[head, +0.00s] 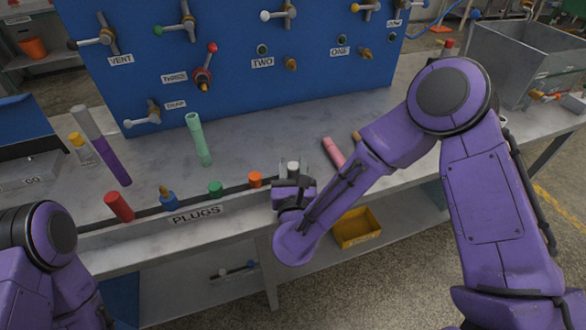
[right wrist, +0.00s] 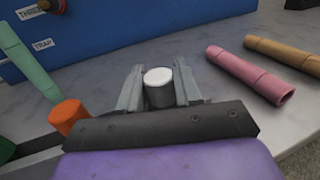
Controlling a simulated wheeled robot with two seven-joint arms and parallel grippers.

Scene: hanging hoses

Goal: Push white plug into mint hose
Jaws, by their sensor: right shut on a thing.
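My left gripper is out of view.
A pink hose (head: 334,152) lies right of the gripper. The blue panel (head: 240,70) carries valves. A purple-grey hose (head: 115,167) is left.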

